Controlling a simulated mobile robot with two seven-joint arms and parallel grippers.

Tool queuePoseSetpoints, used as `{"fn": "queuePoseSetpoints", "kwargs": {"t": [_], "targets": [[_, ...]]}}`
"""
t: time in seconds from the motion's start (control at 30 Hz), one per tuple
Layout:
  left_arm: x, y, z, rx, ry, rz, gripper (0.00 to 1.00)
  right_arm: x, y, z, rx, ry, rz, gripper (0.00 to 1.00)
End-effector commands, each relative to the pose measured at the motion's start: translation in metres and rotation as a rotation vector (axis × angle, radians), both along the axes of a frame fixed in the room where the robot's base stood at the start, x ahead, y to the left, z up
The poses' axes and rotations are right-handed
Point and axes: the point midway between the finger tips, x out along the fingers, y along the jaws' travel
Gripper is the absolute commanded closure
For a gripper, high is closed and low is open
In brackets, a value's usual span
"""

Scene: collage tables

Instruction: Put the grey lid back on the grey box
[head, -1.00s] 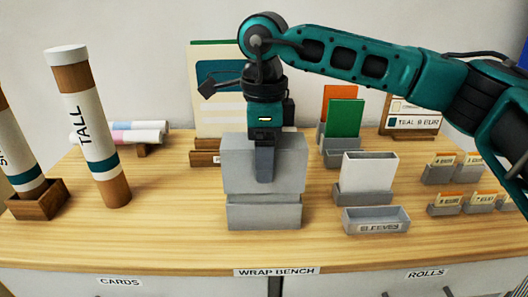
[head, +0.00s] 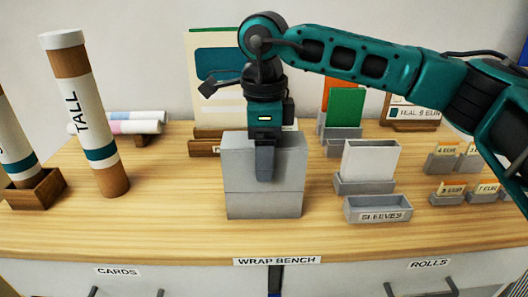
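The grey lid (head: 237,165) is a tall block-like piece sitting level on the grey box (head: 262,205) at the middle of the bench. Their edges line up and only a thin seam shows between them. My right gripper (head: 264,165) points down at the lid's top. One finger lies flat against the lid's front face; the other finger is hidden behind it. The gripper appears shut on the lid. My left gripper is not in view.
A tall labelled tube (head: 88,120) leans at the left, near a wooden holder (head: 45,190). The bench front (head: 150,235) is clear.

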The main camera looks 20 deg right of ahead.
Motion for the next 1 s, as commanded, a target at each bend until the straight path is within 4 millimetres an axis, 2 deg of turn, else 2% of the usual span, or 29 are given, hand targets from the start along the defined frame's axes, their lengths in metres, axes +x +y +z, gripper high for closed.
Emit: {"fn": "queuePoseSetpoints", "kwargs": {"t": [0.03,0.3,0.67,0.77,1.0], "targets": [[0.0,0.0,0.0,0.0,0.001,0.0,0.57,0.0,0.0,0.0,0.0,0.0,0.0,0.28],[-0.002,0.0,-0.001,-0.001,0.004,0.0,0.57,0.0,0.0,0.0,0.0,0.0,0.0,0.04],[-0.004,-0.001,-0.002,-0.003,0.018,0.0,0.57,0.0,0.0,0.0,0.0,0.0,0.0,0.04],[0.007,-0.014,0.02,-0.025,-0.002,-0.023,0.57,0.0,0.0,0.002,0.0,-0.001,0.0,0.04],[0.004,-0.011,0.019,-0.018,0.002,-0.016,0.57,0.001,0.001,0.064,0.001,-0.003,-0.001,0.04]]}}
